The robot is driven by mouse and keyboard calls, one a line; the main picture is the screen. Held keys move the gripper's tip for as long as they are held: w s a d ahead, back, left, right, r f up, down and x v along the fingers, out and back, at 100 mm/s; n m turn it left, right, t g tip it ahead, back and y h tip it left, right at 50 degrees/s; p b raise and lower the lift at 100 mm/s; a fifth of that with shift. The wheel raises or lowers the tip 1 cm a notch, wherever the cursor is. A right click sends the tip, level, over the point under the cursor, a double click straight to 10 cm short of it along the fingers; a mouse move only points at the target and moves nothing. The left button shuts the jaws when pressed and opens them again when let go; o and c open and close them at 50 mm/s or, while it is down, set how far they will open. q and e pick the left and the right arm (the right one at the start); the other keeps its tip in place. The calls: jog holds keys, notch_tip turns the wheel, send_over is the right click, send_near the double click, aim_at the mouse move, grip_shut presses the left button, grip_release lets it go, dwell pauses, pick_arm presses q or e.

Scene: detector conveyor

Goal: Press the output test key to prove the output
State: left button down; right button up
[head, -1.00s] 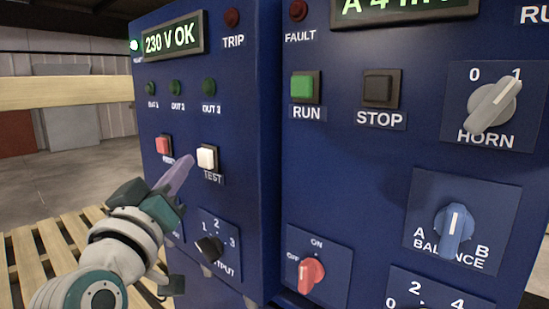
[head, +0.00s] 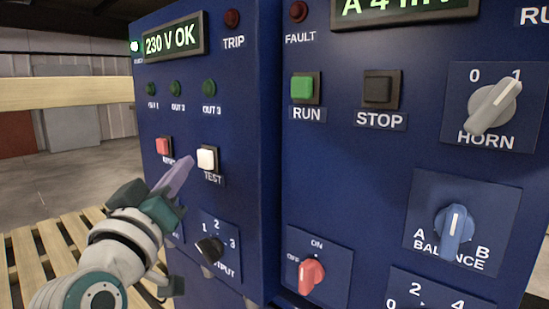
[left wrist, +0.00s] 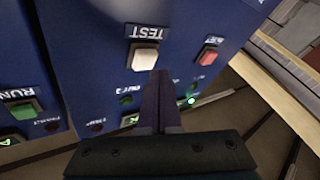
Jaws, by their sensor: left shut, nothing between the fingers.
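The white TEST key (head: 207,158) sits on the left blue cabinet, above its TEST label. It also shows in the left wrist view (left wrist: 145,59), where the picture is upside down. My left gripper (head: 186,162) is shut and empty, its purple fingers pointing at the panel just left of the key. In the left wrist view the fingertips (left wrist: 157,73) appear close beside the key; I cannot tell whether they touch it. The output selector (head: 209,249) is a black knob below, its pointer toward the left. My right gripper is not in view.
A red key (head: 163,146) is left of TEST, its label partly hidden by the gripper. The display (head: 173,41) reads 230 V OK. The right cabinet carries RUN (head: 305,87), STOP (head: 381,89) and several knobs. A wooden pallet (head: 50,240) lies behind my arm.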

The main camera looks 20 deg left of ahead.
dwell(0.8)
pick_arm(q)
jog(key=shift+w+d, duration=0.15)
jog(key=shift+w, duration=0.25)
jog(key=shift+w+d, duration=0.2)
jog(key=shift+w, duration=0.25)
dwell(0.6)
dwell(0.3)
jog(key=shift+s+a, duration=0.3)
jog(key=shift+s, duration=0.55)
jog(key=shift+p, duration=0.3)
jog(key=s, duration=0.1)
jog(key=s+a+p, duration=0.1)
jog(key=s, duration=0.1)
jog(key=s+a+p, duration=0.1)
jog(key=shift+s, duration=0.3)
